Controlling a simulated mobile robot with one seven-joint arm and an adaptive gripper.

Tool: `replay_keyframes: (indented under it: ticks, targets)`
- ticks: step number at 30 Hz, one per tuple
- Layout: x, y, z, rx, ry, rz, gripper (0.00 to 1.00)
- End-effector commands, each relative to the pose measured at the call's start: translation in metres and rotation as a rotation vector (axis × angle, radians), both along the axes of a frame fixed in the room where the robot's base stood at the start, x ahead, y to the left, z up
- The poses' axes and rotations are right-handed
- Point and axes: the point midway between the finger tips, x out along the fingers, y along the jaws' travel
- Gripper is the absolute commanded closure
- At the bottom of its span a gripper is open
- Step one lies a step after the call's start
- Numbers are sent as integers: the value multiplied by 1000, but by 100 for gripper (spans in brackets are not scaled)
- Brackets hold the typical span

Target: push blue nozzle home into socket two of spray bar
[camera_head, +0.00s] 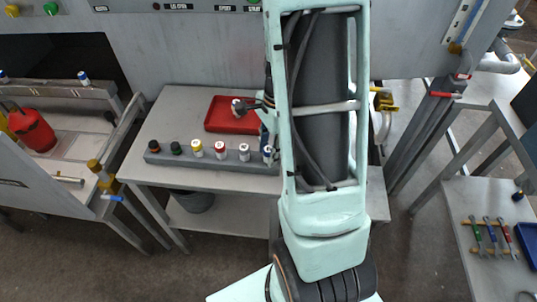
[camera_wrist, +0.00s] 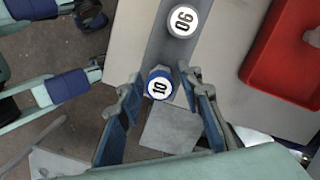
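The blue nozzle (camera_wrist: 159,84) has a white top marked 10. In the wrist view it stands at the near end of the grey bar (camera_wrist: 166,50). My gripper (camera_wrist: 160,78) has its blue-padded fingers on either side of it, with a narrow gap showing on each side. In the head view the blue nozzle (camera_head: 268,153) is at the right end of the bar (camera_head: 215,161), partly hidden by my arm. How deep it sits and the socket beneath it are hidden. My gripper is mostly hidden behind my arm there.
A white-topped nozzle marked 06 (camera_wrist: 183,20) is the bar's neighbour to the blue one. Several other coloured nozzles, including a red one (camera_head: 219,149), stand farther left. A red tray (camera_head: 222,122) lies behind the bar. Bare table lies left of the tray.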

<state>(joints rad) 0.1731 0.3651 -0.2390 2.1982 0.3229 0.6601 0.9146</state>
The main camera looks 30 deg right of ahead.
Motion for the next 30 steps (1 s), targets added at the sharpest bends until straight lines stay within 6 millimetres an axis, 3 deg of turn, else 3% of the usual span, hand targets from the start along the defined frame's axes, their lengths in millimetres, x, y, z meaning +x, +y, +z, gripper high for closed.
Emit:
replay_keyframes:
  ticks: [1,8,20,30]
  targets:
    - [0,0,0,0,0,0,75]
    - [0,0,0,0,0,0,99]
    - [0,-1,7,0,0,1,100]
    - [2,-9,40,0,0,4,100]
